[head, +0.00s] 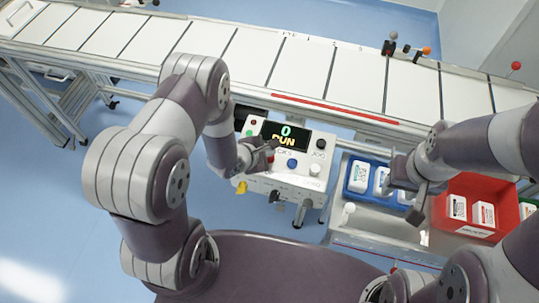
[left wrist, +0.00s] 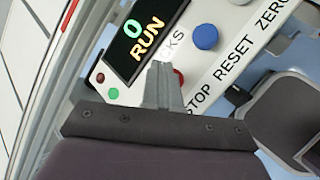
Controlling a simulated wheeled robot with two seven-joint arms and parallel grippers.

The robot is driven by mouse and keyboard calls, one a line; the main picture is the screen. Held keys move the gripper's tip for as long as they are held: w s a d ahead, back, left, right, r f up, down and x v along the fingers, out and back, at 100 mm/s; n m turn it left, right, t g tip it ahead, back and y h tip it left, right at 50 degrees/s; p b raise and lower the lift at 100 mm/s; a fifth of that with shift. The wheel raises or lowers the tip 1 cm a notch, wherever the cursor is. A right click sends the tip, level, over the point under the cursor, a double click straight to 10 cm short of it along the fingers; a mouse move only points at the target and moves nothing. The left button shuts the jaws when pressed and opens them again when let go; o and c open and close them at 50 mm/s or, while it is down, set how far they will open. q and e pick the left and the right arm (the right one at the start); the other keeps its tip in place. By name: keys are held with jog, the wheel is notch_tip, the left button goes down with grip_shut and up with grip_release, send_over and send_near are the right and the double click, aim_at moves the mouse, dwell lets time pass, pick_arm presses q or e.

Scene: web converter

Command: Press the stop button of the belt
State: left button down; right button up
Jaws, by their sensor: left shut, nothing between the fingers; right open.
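The control box (head: 285,183) stands in front of the belt (head: 245,58); its display (head: 285,136) reads 0 and RUN. It also shows in the left wrist view, with a STOP label on its face. The red stop button (left wrist: 180,76) there is mostly hidden behind my left gripper (left wrist: 162,68); only a red edge shows. My left gripper (head: 270,150) is shut and empty, its fingertips over that button; I cannot tell whether they touch it. My right gripper (head: 403,196) is open and empty, above the side table.
A blue button (head: 291,163) sits beside the stop button, with white and black knobs further right. A yellow knob (head: 241,187) hangs below the box. A blue bin (head: 357,178) and a red bin (head: 482,190) with white packs are at right, near my right arm.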

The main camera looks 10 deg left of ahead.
pick_arm(q)
jog(key=shift+f, duration=0.1)
dwell(0.7)
jog(key=shift+f, duration=0.3)
jog(key=shift+f+b, duration=0.6)
dwell(0.7)
jog(key=shift+r, duration=0.1)
jog(key=shift+r+p, duration=0.9)
jog(key=shift+p, duration=0.15)
notch_tip(320, 180, up, 5)
jog(key=p, duration=0.5)
jog(key=shift+r, duration=0.1)
